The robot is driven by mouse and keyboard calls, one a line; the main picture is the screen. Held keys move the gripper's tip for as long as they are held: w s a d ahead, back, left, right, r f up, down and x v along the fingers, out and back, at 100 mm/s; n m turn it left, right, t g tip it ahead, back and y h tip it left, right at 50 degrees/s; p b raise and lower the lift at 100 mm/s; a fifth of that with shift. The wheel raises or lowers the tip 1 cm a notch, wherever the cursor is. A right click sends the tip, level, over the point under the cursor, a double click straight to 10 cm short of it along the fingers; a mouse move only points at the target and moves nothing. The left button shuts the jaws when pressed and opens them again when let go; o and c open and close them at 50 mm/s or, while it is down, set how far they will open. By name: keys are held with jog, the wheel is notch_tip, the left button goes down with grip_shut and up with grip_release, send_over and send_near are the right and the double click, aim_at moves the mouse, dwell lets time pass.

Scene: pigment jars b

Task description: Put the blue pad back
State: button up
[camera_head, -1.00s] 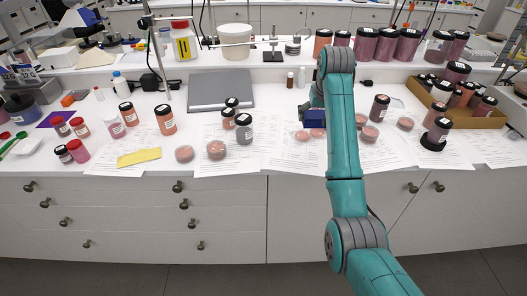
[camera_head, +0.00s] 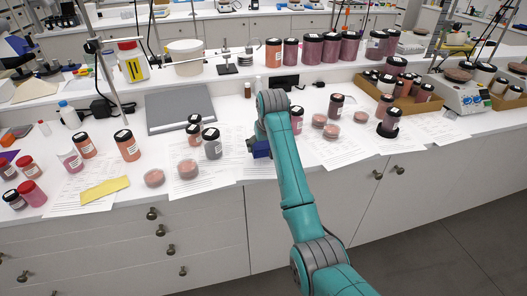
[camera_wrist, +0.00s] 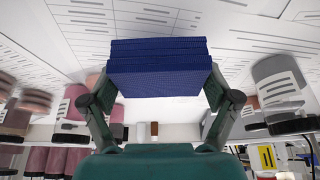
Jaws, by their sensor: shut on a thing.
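The blue pad (camera_wrist: 158,70) is a ribbed blue block held between the fingers of my gripper (camera_wrist: 160,95) in the wrist view. In the head view the blue pad (camera_head: 259,149) shows just left of my teal arm, above the papers near the front of the bench. My gripper is mostly hidden behind the arm in the head view. Whether the pad touches the papers below cannot be told.
Printed papers (camera_head: 345,147) cover the front of the bench. A grey board (camera_head: 180,108) lies behind. A cardboard tray (camera_head: 400,92) of jars is at right.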

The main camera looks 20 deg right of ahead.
jog(key=shift+f, duration=1.15)
jog(key=shift+f, duration=0.1)
jog(key=o, duration=0.9)
jog(key=shift+c, duration=0.2)
jog(key=v, duration=1.2)
